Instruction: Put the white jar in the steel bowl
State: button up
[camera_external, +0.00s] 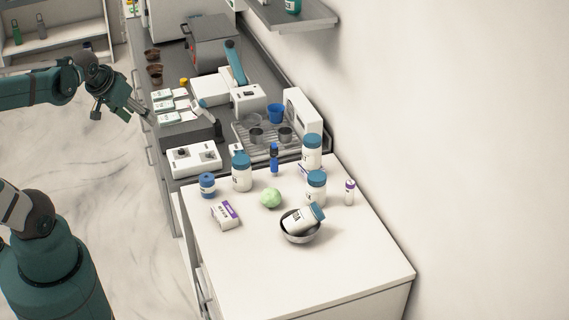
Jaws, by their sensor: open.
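A white jar (297,219) with a blue-grey lid lies tilted in the steel bowl (301,239), its lid end resting up toward the bowl's right rim. The bowl stands on the white counter. My gripper (146,119) is well away from both, up at the left beside the far counter. It is open, with nothing seen between its fingers. Other white jars with blue lids stand upright behind the bowl: one (316,191) just behind it, one (311,154) farther back and one (242,175) to the left.
A pale green ball (270,198), a small carton (226,215), a blue bottle (207,186) and a purple-capped tube (349,193) stand or lie around the jars. Behind them are a metal rack (262,150) and boxes. The front of the white counter (330,275) is clear. A wall closes the right side.

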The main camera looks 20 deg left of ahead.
jog(key=s+a+n, duration=0.1)
jog(key=s+a, duration=0.2)
jog(key=a, duration=0.2)
jog(key=shift+s+f+t+y, duration=0.2)
jog(key=shift+s+t+y, duration=0.1)
jog(key=shift+f, duration=0.1)
